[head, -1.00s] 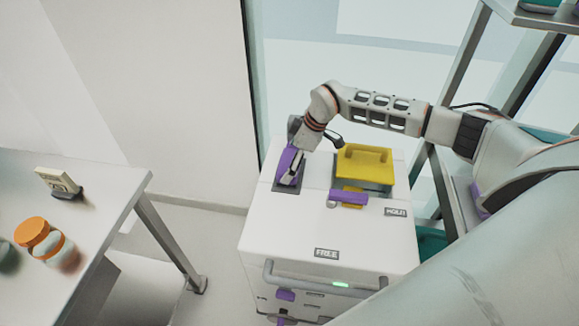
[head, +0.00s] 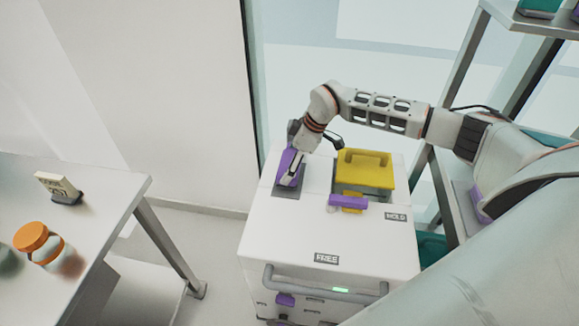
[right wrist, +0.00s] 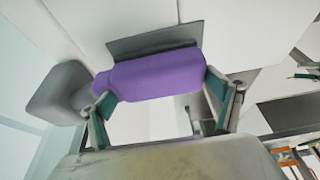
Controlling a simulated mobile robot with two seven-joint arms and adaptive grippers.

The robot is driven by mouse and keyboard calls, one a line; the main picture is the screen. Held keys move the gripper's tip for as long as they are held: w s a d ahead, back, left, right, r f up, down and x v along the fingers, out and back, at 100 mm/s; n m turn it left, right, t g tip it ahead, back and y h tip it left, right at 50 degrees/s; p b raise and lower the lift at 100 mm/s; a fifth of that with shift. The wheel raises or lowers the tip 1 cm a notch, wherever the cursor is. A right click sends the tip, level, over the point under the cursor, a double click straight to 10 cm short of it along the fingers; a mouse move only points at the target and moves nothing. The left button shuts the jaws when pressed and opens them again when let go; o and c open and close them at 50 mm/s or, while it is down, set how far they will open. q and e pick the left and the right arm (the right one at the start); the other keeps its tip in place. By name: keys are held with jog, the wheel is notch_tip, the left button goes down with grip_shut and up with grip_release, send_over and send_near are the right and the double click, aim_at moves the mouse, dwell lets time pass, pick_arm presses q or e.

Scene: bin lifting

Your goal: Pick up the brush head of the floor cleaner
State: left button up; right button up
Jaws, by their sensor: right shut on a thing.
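The floor cleaner (head: 330,235) is a white boxy cart with FREE and HOLD labels. The brush head (head: 287,164) appears to be the purple piece at its top left, beside a dark recess. In the right wrist view the purple brush head (right wrist: 157,77) spans between my fingers, with a grey block at its left end. My right gripper (head: 292,168) is shut on it, one finger at each end. It also shows in the right wrist view (right wrist: 157,92). I cannot tell whether the piece is clear of the recess. My left gripper is not in view.
A yellow handled box (head: 366,168) sits in the cart's top, with a purple bar (head: 347,202) before it. A grey push handle (head: 325,285) runs along the cart's front. A white table (head: 105,195) with an orange-lidded jar (head: 38,242) stands left. A metal shelf (head: 445,195) stands right.

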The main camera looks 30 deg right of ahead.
aim_at(289, 162)
notch_tip(289, 162, up, 19)
jog(key=shift+f, duration=0.15)
jog(key=o, duration=0.4)
jog(key=shift+f, duration=0.1)
jog(key=shift+c, duration=0.6)
